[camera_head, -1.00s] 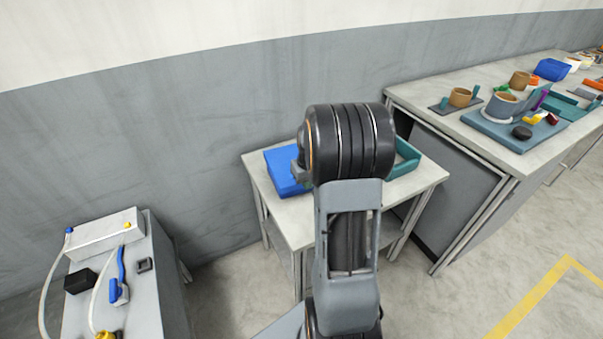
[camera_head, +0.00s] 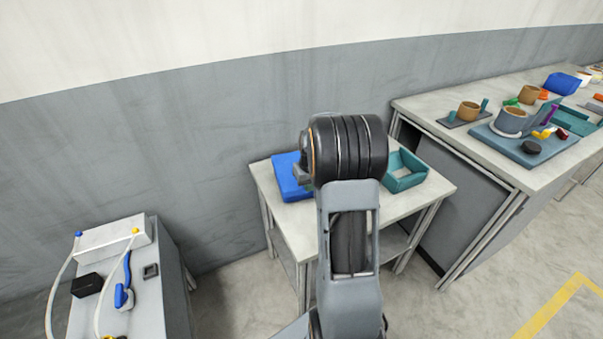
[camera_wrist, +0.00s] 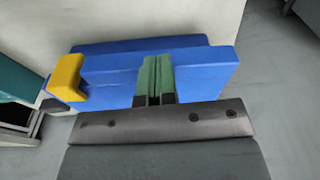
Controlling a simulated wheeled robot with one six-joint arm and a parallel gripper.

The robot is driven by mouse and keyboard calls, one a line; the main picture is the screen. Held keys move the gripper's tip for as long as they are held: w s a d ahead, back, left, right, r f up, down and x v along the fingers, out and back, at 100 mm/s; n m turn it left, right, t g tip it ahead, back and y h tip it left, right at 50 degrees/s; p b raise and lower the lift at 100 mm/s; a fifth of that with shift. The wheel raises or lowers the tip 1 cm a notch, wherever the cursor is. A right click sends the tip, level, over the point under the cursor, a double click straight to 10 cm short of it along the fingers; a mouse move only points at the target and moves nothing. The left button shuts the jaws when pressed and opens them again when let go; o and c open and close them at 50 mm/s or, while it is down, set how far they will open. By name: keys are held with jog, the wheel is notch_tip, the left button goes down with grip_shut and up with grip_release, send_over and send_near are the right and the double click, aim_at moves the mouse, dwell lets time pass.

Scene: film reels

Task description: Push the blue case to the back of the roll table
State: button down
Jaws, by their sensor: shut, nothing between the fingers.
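The blue case (camera_head: 290,178) lies at the left side of the small pale roll table (camera_head: 300,219), partly hidden by my arm in the head view. In the wrist view the blue case (camera_wrist: 205,70) fills the middle, with a yellow piece (camera_wrist: 66,78) at its left end. My gripper (camera_wrist: 157,62) has its green fingers shut together with nothing between them. The fingertips overlap the case's near face in the wrist view; I cannot tell whether they touch it. In the head view the gripper is mostly hidden behind my wrist.
A teal open tray (camera_head: 405,171) stands on the right part of the roll table. The grey wall (camera_head: 150,150) is behind. A long bench (camera_head: 470,140) with reels and parts is at right. A grey cabinet (camera_head: 185,290) with tools stands at left.

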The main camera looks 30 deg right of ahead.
jog(key=shift+w+d+f+p, duration=0.1)
jog(key=shift+w+d+p, duration=0.1)
jog(key=shift+w, duration=0.7)
jog(key=shift+w+d+p, duration=0.15)
jog(key=shift+w, duration=0.7)
jog(key=shift+s+a+b, duration=0.15)
jog(key=shift+s, duration=0.6)
jog(key=shift+s+a+b, duration=0.15)
jog(key=shift+s, duration=0.6)
notch_tip(320, 180, up, 6)
jog(key=p, duration=0.4)
